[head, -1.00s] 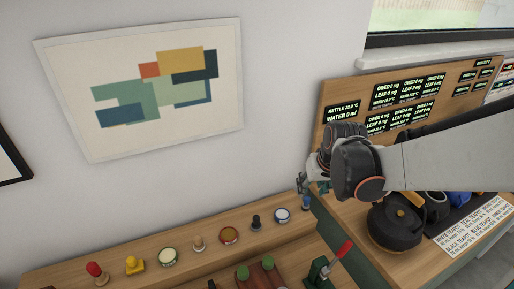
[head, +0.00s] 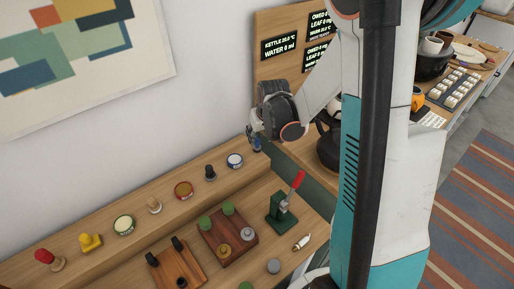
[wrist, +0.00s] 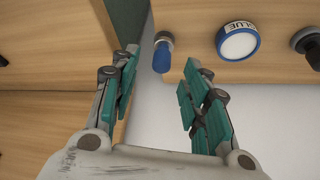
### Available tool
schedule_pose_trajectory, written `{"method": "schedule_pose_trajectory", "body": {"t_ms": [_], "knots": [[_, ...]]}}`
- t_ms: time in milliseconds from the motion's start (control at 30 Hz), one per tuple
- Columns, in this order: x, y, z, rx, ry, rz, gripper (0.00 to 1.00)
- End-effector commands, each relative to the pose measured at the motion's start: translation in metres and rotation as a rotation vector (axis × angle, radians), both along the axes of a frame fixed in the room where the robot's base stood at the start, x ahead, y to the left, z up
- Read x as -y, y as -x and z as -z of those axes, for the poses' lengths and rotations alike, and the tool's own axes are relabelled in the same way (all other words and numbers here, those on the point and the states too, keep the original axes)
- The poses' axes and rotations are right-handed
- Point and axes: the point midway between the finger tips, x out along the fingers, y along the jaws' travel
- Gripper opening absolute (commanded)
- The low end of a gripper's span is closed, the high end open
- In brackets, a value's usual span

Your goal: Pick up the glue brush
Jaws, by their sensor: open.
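I cannot clearly make out a glue brush. A small pale object with a darker end (head: 302,243) lies on the lower worktop in the head view; it is too small to identify for sure. My gripper (wrist: 160,78) is open and empty in the wrist view, its teal fingers spread. A blue-handled piece (wrist: 162,52) stands at the shelf's end, between and just beyond the fingertips. In the head view, my gripper (head: 256,142) hangs at the right end of the raised shelf, over that piece, which is mostly hidden there.
A green press with a red lever (head: 290,198) and wooden blocks (head: 228,238) occupy the lower worktop. A wall stands behind.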

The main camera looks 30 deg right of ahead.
Motion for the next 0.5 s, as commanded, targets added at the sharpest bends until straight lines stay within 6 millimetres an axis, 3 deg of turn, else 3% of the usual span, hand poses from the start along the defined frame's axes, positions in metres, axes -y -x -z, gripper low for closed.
{"method": "schedule_pose_trajectory", "body": {"t_ms": [167, 500], "knots": [[0.0, -0.003, 0.008, 0.0, 0.0, 0.0, 0.42], [0.001, -0.022, 0.048, 0.0, 0.0, 0.0, 0.42]]}}
